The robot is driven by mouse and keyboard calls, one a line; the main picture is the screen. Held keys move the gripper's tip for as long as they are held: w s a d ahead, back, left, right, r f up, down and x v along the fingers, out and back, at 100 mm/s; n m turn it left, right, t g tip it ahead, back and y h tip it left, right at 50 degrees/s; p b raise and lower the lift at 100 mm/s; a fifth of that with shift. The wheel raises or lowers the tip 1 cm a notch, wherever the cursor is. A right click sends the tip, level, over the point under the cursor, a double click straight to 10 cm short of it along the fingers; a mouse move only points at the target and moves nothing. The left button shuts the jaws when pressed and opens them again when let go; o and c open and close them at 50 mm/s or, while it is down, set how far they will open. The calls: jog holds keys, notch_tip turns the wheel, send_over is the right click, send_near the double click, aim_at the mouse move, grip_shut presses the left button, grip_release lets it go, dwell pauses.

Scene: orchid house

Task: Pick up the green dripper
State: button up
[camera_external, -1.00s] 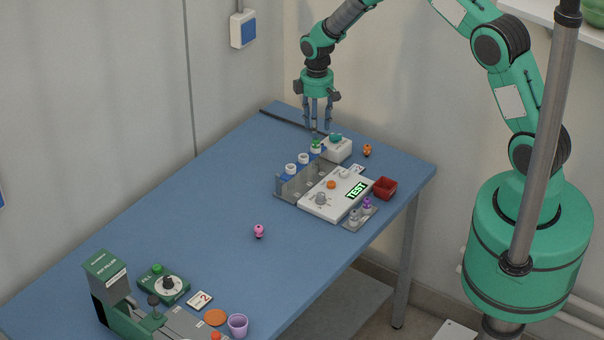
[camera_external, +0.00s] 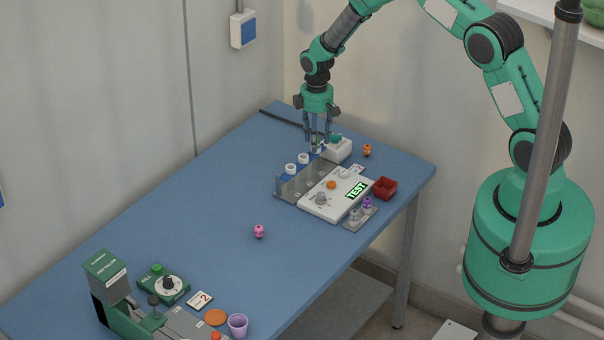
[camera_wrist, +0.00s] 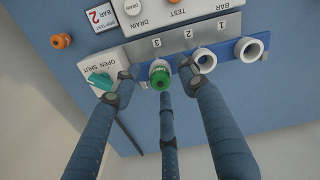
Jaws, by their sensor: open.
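The green dripper (camera_wrist: 160,80) stands in the slot marked 3 at the end of the grey rack (camera_wrist: 176,42). In the external view the rack (camera_external: 290,188) is clear, but the fingers largely hide the dripper. My three-fingered gripper (camera_wrist: 160,92) is open and points down over the dripper. Its fingers are spread around the dripper, apart from each other. In the external view my gripper (camera_external: 318,145) is low at the far end of the rack. The fingers seem close to the dripper, but I cannot tell whether they touch it.
A white box with a teal OPEN/SHUT knob (camera_wrist: 101,81) stands close beside the dripper and one finger. Two white-ringed slots (camera_wrist: 204,60) are beside it. A white test panel (camera_external: 318,206), red bin (camera_external: 384,188) and orange dripper (camera_external: 367,150) are nearby. The table's middle is mostly clear.

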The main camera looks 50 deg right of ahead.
jog(key=c, duration=0.9)
jog(key=shift+r, duration=0.1)
jog(key=shift+c, duration=0.2)
jog(key=shift+r, duration=0.45)
jog(key=shift+s+r+b, duration=0.25)
jog(key=shift+r+b, duration=0.2)
jog(key=shift+r, duration=0.75)
jog(key=s+a+r+b, duration=0.1)
jog(key=s+a, duration=0.1)
jog(key=s, duration=1.3)
jog(key=shift+s+a+r+b, duration=0.15)
jog(key=shift+a+r+b, duration=0.1)
jog(key=shift+b, duration=0.1)
